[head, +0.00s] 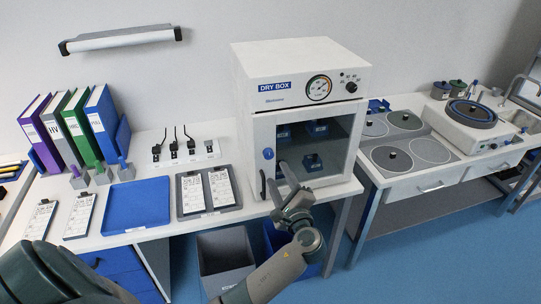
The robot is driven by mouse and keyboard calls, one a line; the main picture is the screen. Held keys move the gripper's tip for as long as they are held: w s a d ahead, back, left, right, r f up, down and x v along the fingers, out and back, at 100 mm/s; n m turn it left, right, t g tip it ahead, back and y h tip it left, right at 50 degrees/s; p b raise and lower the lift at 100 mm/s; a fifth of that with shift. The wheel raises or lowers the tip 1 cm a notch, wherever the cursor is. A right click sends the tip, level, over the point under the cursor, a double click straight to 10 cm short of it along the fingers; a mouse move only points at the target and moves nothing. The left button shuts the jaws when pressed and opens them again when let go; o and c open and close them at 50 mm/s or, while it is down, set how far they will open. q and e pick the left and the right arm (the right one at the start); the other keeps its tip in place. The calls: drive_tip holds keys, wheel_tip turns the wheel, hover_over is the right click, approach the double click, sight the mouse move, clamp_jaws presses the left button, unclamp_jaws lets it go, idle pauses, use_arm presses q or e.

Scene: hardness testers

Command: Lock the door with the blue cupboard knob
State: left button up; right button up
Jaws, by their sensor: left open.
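The dry box (300,78) is a white cabinet on the bench, with a dial and a "DRY BOX" label above its door. Its glass-windowed door (258,130) looks shut against the cabinet. The blue knob (268,153) sits on the left part of the white door frame. A dark vertical handle (263,184) is below the knob. My left gripper (278,177) is open and in front of the lower left of the door, just below and right of the knob, apart from it as far as I can tell. My right gripper is not in view.
Coloured binders (101,122) stand farther left. Round polishing discs (391,158) are on the right bench. Grey and blue bins stand below the bench.

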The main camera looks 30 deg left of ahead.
sight(269, 157)
use_arm(q)
drive_tip(key=p+x, duration=0.2)
drive_tip(key=x, duration=0.6)
drive_tip(key=shift+w+a+r+p, duration=0.1)
drive_tip(key=shift+w+a+p, duration=0.05)
drive_tip(key=shift+p, duration=0.15)
drive_tip(key=shift+w+a, duration=0.35)
drive_tip(key=shift+a, duration=0.05)
drive_tip(key=c, duration=1.1)
drive_tip(key=shift+o, duration=0.2)
